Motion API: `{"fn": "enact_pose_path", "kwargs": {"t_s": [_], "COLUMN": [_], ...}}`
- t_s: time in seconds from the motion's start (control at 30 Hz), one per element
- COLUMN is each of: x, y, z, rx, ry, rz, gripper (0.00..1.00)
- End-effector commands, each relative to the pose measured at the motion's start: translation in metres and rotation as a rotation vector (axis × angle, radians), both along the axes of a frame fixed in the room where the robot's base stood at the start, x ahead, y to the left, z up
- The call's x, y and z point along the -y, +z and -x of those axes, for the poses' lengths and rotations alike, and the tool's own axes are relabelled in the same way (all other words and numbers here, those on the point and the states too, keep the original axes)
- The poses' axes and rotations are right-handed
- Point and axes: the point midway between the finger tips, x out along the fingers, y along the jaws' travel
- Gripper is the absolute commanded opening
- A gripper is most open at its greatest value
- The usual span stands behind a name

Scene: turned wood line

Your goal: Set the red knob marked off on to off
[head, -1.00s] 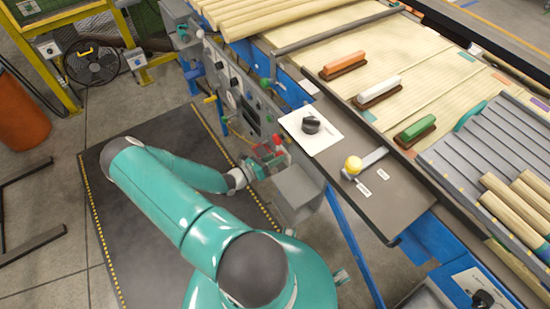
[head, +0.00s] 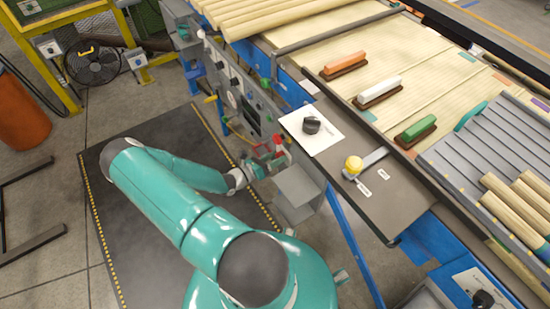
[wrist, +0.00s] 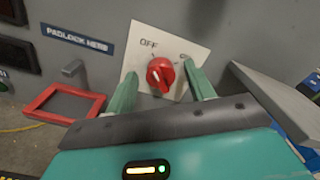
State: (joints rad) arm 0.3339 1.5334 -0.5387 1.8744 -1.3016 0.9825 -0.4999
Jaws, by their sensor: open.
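The red knob (wrist: 160,75) sits on a white square plate (wrist: 197,47) on a grey panel in the wrist view. The label OFF (wrist: 149,43) is at the knob's upper left, and a second small label (wrist: 184,57), partly hidden by a finger, is at its upper right. The knob has a pale mark, but I cannot tell for certain which label it points to. My gripper (wrist: 161,69) is open, with one green finger on each side of the knob and gaps between. In the head view my gripper (head: 265,164) is at the panel's lower front.
A red frame (wrist: 65,103) and a PADLOCK HERE label (wrist: 77,39) are left of the plate. A grey box (head: 297,188) juts out close to the right of my gripper.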

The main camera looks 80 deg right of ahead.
Motion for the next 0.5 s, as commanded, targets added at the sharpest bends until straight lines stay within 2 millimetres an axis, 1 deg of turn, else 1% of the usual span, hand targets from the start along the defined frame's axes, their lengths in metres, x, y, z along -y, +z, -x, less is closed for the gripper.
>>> {"fn": "enact_pose_path", "kwargs": {"t_s": [0.17, 0.27, 0.37, 0.5], "x": [-0.003, -0.012, -0.026, -0.05], "y": [0.0, 0.0, 0.0, 0.0], "z": [-0.003, -0.011, -0.024, -0.045], "rx": [0.0, 0.001, 0.002, 0.002], "ry": [0.001, 0.002, 0.003, 0.005], "rz": [0.0, 0.0, -0.001, -0.001], "gripper": [0.54, 0.54, 0.54, 0.54]}}
